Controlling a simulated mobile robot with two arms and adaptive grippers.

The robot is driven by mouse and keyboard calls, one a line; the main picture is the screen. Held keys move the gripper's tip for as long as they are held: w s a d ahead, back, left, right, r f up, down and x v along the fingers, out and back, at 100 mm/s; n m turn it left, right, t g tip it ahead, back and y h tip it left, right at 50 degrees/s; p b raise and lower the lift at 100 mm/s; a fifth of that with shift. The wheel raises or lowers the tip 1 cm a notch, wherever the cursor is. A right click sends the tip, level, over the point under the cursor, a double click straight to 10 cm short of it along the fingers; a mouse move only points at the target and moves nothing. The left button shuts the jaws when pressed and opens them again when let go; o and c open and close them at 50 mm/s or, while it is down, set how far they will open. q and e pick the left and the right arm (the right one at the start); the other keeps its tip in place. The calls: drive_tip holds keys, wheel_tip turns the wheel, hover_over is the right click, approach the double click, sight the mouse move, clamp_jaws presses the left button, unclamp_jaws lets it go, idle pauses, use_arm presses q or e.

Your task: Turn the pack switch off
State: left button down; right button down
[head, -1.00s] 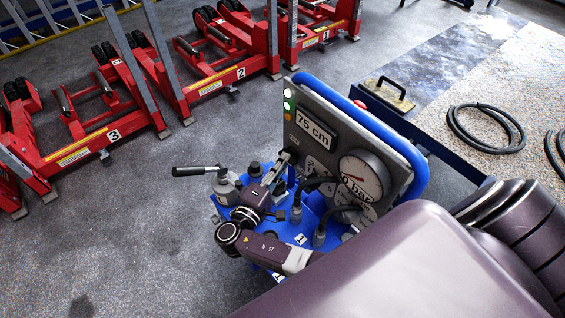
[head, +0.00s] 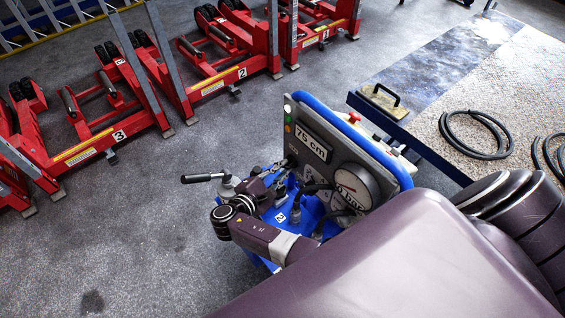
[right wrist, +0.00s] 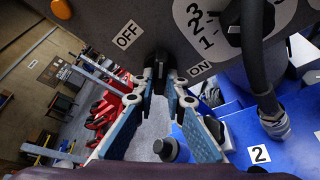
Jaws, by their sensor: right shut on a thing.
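The pack switch (right wrist: 161,62) is a small dark lever on the grey panel, between the "OFF" label (right wrist: 127,35) and the "ON" label (right wrist: 200,68) in the right wrist view. My right gripper (right wrist: 157,82) is shut on it, its two pale-blue-sided fingers on either side. The fingers hide much of the lever, and I cannot tell its exact angle. In the head view my right gripper (head: 281,180) is at the left part of the panel (head: 318,172) of the blue unit, and the switch is hidden there. My left gripper is not in view.
A numbered dial (right wrist: 235,22) and a hose (right wrist: 256,65) are close right of the switch. The gauge (head: 356,188) is on the panel's right. A black-gripped handle (head: 202,178) sticks out left. Red column lifts (head: 100,145) stand behind; the floor between is clear.

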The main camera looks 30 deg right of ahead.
drive_tip(key=n+g, duration=0.1)
drive_tip(key=n, duration=0.1)
drive_tip(key=n+g, duration=0.1)
drive_tip(key=n, duration=0.1)
drive_tip(key=n+g+p, duration=0.1)
drive_tip(key=n+g, duration=0.1)
drive_tip(key=shift+w+r, duration=0.1)
drive_tip(key=shift+w, duration=0.2)
idle(0.5)
drive_tip(key=c, duration=2)
unclamp_jaws()
drive_tip(key=shift+o, duration=0.2)
drive_tip(key=shift+r, duration=0.15)
